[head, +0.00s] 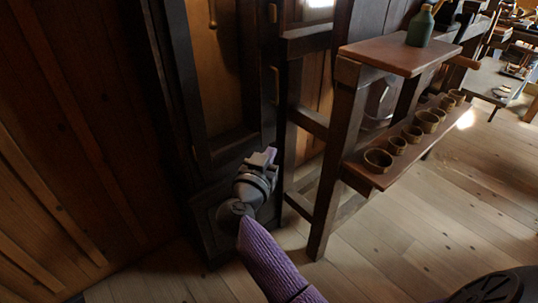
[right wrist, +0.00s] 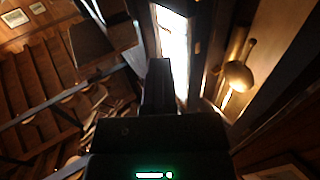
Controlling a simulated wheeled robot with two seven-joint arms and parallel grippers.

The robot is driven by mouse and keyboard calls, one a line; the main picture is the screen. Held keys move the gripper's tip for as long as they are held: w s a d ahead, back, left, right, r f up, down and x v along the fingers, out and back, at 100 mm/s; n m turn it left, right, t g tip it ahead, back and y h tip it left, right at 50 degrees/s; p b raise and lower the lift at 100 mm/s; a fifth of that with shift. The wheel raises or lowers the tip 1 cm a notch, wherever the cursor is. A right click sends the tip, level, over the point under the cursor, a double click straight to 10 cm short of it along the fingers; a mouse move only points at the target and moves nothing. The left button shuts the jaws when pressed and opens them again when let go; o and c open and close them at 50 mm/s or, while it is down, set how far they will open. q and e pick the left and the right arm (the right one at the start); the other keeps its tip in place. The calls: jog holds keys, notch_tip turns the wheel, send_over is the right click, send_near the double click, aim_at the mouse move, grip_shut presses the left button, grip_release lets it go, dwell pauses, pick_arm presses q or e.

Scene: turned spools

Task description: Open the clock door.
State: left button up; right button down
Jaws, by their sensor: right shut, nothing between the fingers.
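The tall dark clock case (head: 225,215) stands against the wood wall in the head view. Its long door (head: 182,70) has a dark frame, and a brass pendulum (head: 212,18) shows inside; the round bob (right wrist: 238,76) shows at the right of the right wrist view. Small brass fittings (head: 275,84) sit along the dark upright right of the door. I cannot tell whether the door is ajar. My right gripper (head: 268,156) is shut and empty, in front of the case near the door's lower right corner. No contact is clear. My left gripper is out of view.
A wooden stand right of the clock has an upper shelf (head: 400,55) with a green bottle (head: 420,28) and a lower shelf (head: 415,145) with several small bowls (head: 378,160). Its front leg (head: 328,200) is close to my right arm. Plank floor (head: 420,230) in front is clear.

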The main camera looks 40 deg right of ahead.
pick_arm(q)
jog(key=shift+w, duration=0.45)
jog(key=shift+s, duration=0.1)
pick_arm(e)
jog(key=c, duration=0.7)
grip_release()
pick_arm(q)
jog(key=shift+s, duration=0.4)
